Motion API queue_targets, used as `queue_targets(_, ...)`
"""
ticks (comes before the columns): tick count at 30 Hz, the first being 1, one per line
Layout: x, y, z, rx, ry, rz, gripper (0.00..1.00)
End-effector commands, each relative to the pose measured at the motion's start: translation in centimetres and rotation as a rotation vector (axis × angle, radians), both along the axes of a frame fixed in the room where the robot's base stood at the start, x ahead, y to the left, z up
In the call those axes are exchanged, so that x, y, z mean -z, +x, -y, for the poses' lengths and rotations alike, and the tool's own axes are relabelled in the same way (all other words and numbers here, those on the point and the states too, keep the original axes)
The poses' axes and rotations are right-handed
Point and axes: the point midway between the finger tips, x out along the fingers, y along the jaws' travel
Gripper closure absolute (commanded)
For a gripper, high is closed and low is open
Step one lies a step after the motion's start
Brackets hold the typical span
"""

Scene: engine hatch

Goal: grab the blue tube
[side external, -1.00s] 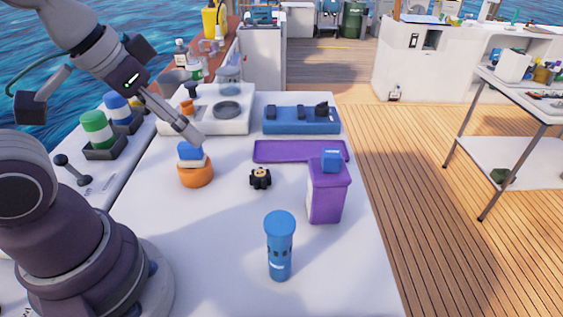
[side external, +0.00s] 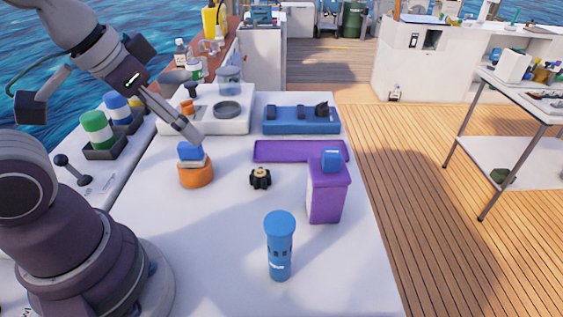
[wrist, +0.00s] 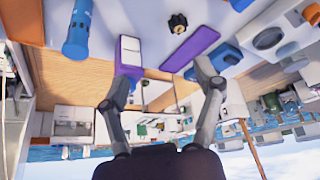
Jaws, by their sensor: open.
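The blue tube (side external: 280,247) stands upright on the white table near its front edge in the side view, with a wider round cap on top. It also shows in the wrist view (wrist: 78,32) at the upper left. My gripper (side external: 194,137) is well away from the tube, up and to the left, above the orange and blue stacked piece. In the wrist view my gripper's two fingers (wrist: 160,82) are spread apart with nothing between them.
A purple box (side external: 327,196) with a blue block on top stands right of centre. A small black knob (side external: 260,178), a purple tray (side external: 275,152), a blue panel (side external: 285,127) and an orange round piece (side external: 196,176) are on the table (side external: 215,235). The table around the tube is clear.

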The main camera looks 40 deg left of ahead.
Motion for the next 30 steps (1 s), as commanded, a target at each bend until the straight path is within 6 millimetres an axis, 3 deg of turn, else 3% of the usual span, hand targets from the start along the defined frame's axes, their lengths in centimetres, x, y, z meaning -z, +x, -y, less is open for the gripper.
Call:
queue_targets(5,0.0,0.1,0.1,-0.016,-0.011,-0.007,0.33)
queue_targets(8,-0.1,1.0,1.3,-0.147,-0.091,-0.072,0.33)
queue_targets(15,2.0,4.0,8.7,-0.86,-0.313,-0.336,0.33)
queue_targets(21,4.4,4.1,13.2,-1.272,-0.333,-0.41,0.33)
queue_targets(30,9.2,3.9,13.7,-1.347,-0.331,-0.413,0.33)
